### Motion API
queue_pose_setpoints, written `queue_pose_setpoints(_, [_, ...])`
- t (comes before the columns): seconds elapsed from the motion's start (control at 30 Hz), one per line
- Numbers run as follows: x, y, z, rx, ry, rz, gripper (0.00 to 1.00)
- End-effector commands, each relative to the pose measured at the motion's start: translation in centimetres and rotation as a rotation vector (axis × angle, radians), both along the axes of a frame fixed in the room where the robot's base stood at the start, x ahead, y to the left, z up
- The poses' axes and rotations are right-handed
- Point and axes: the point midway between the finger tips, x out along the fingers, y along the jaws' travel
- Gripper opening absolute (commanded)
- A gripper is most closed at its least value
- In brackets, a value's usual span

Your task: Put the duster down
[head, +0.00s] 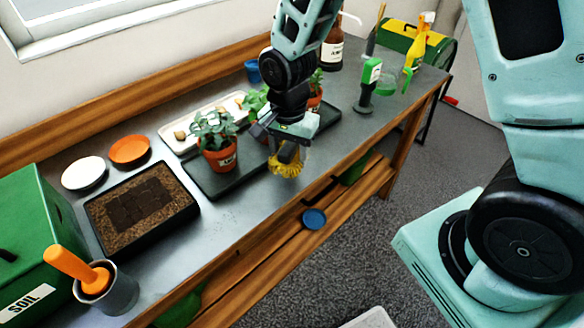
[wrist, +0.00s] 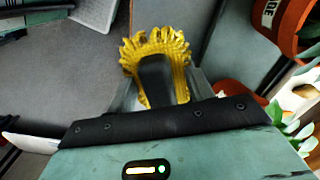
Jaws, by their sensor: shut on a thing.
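The duster (head: 287,165) has a yellow fringed head and hangs from my gripper (head: 290,148) over the front part of the grey bench top (head: 237,205). In the wrist view the duster (wrist: 181,47) shows its yellow fringe around a dark middle part, between the jaws of my gripper (wrist: 157,92). My gripper is shut on it. Whether the duster touches the bench cannot be told. My fingers are partly hidden by the duster.
A potted plant (head: 218,160) stands close left of my gripper on a black tray (head: 207,185). A soil tray (head: 102,222), orange saucer (head: 129,150) and white saucer (head: 84,173) lie further left. Bare bench lies along the front.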

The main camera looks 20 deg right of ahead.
Motion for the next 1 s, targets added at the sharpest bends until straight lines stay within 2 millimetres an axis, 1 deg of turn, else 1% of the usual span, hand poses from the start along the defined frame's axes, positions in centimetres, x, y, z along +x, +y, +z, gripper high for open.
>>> queue_pose_setpoints(0.03, [-0.1,0.0,-0.7,0.0,0.004,0.0,0.23])
queue_pose_setpoints(0.17, [0.0,0.0,-1.7,-0.001,0.002,-0.001,0.23])
queue_pose_setpoints(0.4, [-0.1,0.0,-5.0,-0.001,0.003,0.0,0.23])
queue_pose_setpoints(0.5, [0.0,0.0,-5.5,0.001,-0.001,0.0,0.23])
queue_pose_setpoints(0.73, [0.0,0.0,-5.6,0.0,-0.001,-0.001,0.23])
queue_pose_setpoints(0.87, [0.0,0.0,-6.0,0.0,-0.001,-0.001,0.23])
queue_pose_setpoints(0.9, [0.0,0.0,-5.9,0.0,-0.001,-0.001,0.63])
queue_pose_setpoints(0.93, [0.0,0.0,-5.8,0.0,-0.001,-0.001,0.71])
queue_pose_setpoints(0.97, [0.0,0.0,-5.8,0.0,-0.001,-0.001,0.74])
queue_pose_setpoints(1.0, [0.0,0.0,-5.8,0.0,-0.001,-0.001,0.74])
